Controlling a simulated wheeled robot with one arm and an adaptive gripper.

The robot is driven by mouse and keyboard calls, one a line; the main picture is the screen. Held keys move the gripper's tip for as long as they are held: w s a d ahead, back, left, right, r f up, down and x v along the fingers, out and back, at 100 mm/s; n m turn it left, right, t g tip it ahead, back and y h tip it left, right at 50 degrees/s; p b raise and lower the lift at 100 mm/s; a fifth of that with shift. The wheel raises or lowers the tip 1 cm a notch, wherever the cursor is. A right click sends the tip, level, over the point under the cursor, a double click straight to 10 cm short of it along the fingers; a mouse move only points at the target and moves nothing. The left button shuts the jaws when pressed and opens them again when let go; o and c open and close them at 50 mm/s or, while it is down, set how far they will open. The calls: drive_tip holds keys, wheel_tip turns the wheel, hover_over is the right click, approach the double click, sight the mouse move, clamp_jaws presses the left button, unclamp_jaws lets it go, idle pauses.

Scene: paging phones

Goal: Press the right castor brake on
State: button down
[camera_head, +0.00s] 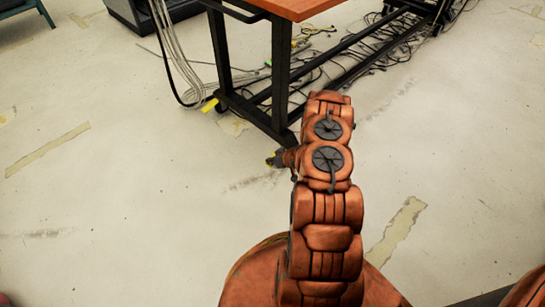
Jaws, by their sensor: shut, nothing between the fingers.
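A table on a black frame (281,75) stands at the upper middle, and its right front foot (285,138) ends just beyond my arm. The left castor (221,106) has a yellow brake tab (209,105) sticking out to the left.
The orange tabletop (300,8) overhangs the frame. Grey and black cables (178,60) hang at its left, and more cables (325,70) lie tangled on the floor beneath. A dark cabinet (150,12) stands at the back left. The floor at left and front is clear, with worn tape strips (47,150).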

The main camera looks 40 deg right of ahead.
drive_tip(key=shift+f, duration=0.3)
drive_tip(key=shift+a+f, duration=0.1)
drive_tip(key=shift+f, duration=0.1)
drive_tip(key=shift+s, duration=0.1)
drive_tip(key=r+p, duration=0.2)
drive_tip(key=r, duration=0.1)
drive_tip(key=r+p, duration=0.1)
drive_tip(key=shift+a+r, duration=0.3)
drive_tip(key=shift+a, duration=0.1)
drive_tip(key=a+p+v, duration=0.1)
drive_tip(key=p+v, duration=0.1)
drive_tip(key=v, duration=0.7)
drive_tip(key=shift+s+a, duration=0.45)
drive_tip(key=shift+a, duration=0.3)
drive_tip(key=shift+r, duration=0.1)
drive_tip(key=shift+r, duration=0.1)
